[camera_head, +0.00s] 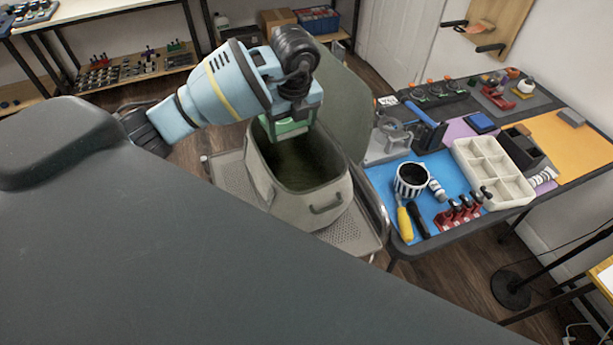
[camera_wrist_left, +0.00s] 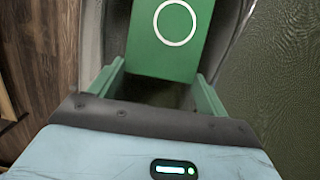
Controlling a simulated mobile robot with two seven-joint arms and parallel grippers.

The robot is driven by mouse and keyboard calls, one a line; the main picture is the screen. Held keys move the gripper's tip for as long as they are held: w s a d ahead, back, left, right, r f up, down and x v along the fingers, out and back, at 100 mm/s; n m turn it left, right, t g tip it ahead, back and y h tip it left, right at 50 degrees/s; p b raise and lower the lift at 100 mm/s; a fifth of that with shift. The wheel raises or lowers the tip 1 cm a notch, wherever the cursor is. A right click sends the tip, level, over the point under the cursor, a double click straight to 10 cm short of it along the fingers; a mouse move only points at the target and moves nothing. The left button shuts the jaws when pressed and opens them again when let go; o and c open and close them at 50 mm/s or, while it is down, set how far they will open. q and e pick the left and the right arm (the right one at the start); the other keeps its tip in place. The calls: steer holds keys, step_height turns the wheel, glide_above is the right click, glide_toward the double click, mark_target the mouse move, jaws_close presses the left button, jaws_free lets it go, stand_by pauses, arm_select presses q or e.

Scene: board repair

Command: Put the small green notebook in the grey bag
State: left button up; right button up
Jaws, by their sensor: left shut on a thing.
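The grey bag (camera_head: 327,205) stands open at the top, with a handle on its front side and a dark inside. My left gripper (camera_head: 288,127) is over the back left part of the bag's opening, pointing down. In the left wrist view my left gripper (camera_wrist_left: 157,82) is shut on the small green notebook (camera_wrist_left: 150,50), which has a white ring on its cover. The bag's grey wall (camera_wrist_left: 115,30) shows beside the notebook. In the head view the notebook is hard to tell from the green fingers. My right gripper is not in view.
The bag sits on a perforated metal platform (camera_head: 335,237). A workbench to the right carries a blue mat (camera_head: 382,178), a striped mug (camera_head: 411,182), a white compartment tray (camera_head: 490,170) and several tools. A shelf unit stands behind at left.

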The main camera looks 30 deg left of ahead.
arm_select(q)
steer(key=shift+w+f, duration=0.35)
steer(key=shift+w, duration=0.25)
steer(key=shift+s+f, duration=0.15)
steer(key=shift+s, duration=0.1)
step_height(320, 180, down, 18)
steer(key=shift+r+b, duration=0.2)
steer(key=shift+b, duration=0.15)
steer(key=o, duration=1.1)
steer(key=shift+c, duration=0.2)
steer(key=shift+r, duration=0.1)
step_height(320, 180, up, 12)
steer(key=s+d, duration=0.1)
steer(key=shift+d+p, duration=0.25)
steer(key=shift+p, duration=0.1)
